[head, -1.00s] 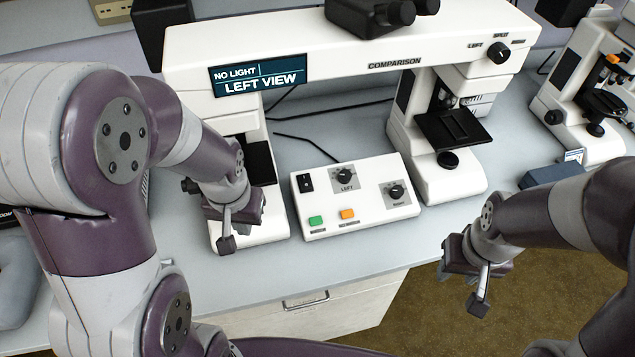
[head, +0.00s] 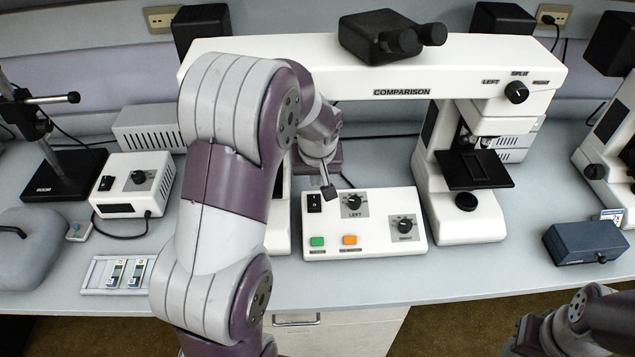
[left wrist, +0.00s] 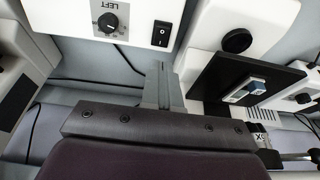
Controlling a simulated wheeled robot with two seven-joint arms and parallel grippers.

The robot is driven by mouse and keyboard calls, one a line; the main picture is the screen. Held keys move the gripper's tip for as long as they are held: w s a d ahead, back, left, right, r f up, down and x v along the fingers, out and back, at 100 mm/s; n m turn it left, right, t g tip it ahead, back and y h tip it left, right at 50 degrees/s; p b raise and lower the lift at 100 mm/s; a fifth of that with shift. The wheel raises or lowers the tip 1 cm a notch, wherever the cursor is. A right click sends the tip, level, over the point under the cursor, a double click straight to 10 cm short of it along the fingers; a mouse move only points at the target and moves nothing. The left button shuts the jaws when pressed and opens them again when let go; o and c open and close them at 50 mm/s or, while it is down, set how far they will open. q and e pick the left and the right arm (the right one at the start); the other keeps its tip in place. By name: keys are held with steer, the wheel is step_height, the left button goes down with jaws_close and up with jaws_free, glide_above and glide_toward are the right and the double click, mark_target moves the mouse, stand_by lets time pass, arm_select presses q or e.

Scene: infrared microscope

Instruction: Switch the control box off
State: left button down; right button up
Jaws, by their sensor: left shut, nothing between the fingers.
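The white control box (head: 375,242) stands on the bench under the comparison microscope. It has a black rocker switch (head: 314,202) at its upper left, two knobs, and green and orange buttons. The switch also shows in the left wrist view (left wrist: 161,34); which way it is pressed I cannot tell. My left gripper (head: 328,192) is shut and empty, just beside the switch on its upper right in the head view. In the left wrist view its fingertips (left wrist: 162,70) point toward the switch with a visible gap. My right gripper (head: 525,337) is at the lower right edge, its fingers unclear.
The comparison microscope (head: 465,75) bridges over the box, its left part hidden by my left arm. A second white switch box (head: 135,183) and a slide tray (head: 103,275) are at left. A dark blue box (head: 583,243) lies at right. Bench in front is clear.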

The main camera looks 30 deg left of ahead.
mark_target(315, 207)
arm_select(q)
steer(key=x, duration=1.2)
steer(key=shift+s+d+b, duration=0.15)
steer(key=shift+s+b, duration=0.15)
steer(key=shift+s, duration=0.05)
step_height(315, 207, down, 2)
steer(key=b, duration=0.3)
steer(key=shift+s+f, duration=0.1)
steer(key=shift+s, duration=0.05)
steer(key=shift+s+d+r+p, duration=0.2)
steer(key=shift+r+p, duration=0.25)
steer(key=shift+r, duration=0.15)
steer(key=shift+w+r, duration=0.1)
steer(key=shift+r, duration=0.05)
steer(key=shift+w+a+r+p, duration=0.15)
steer(key=shift+r+p, duration=0.15)
steer(key=shift+p, duration=0.15)
steer(key=shift+r, duration=0.3)
